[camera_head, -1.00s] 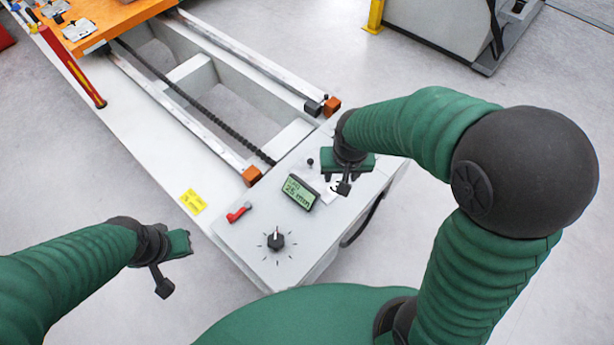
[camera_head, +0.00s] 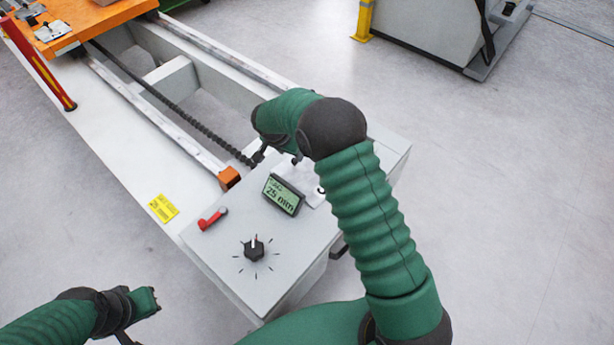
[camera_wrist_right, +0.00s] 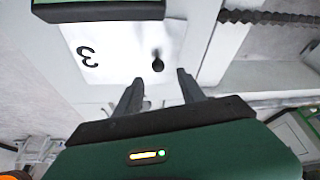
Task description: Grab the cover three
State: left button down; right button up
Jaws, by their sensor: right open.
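Cover three (camera_wrist_right: 115,45) is a pale plate marked "3" with a small black knob (camera_wrist_right: 158,65), seen in the right wrist view. In the head view, part of the cover (camera_head: 300,178) shows on the console beside the display, partly hidden by my right arm. My right gripper (camera_wrist_right: 160,82) is open. In the wrist view, the knob appears between its two fingertips, with nothing gripped; whether they are level with the knob is unclear. My left gripper (camera_head: 138,318) is at the lower left, off the console and partly cut off by the frame; its finger opening is not clear.
The console (camera_head: 225,265) carries a display (camera_head: 283,194) reading 25 mm, a black dial (camera_head: 254,248) and a red lever (camera_head: 212,218). Rails and a dark threaded rod (camera_head: 165,98) run toward an orange platform (camera_head: 85,22). Open floor lies at the right.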

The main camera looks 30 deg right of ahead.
aim_at(294, 160)
jog(key=b+x, duration=0.1)
jog(key=x, duration=0.3)
jog(key=shift+s+a+f, duration=0.15)
jog(key=shift+f, duration=0.35)
jog(key=shift+d+r, duration=0.1)
jog(key=shift+d, duration=0.15)
jog(key=shift+c, duration=1.1)
jog(key=shift+a, duration=0.1)
grip_shut()
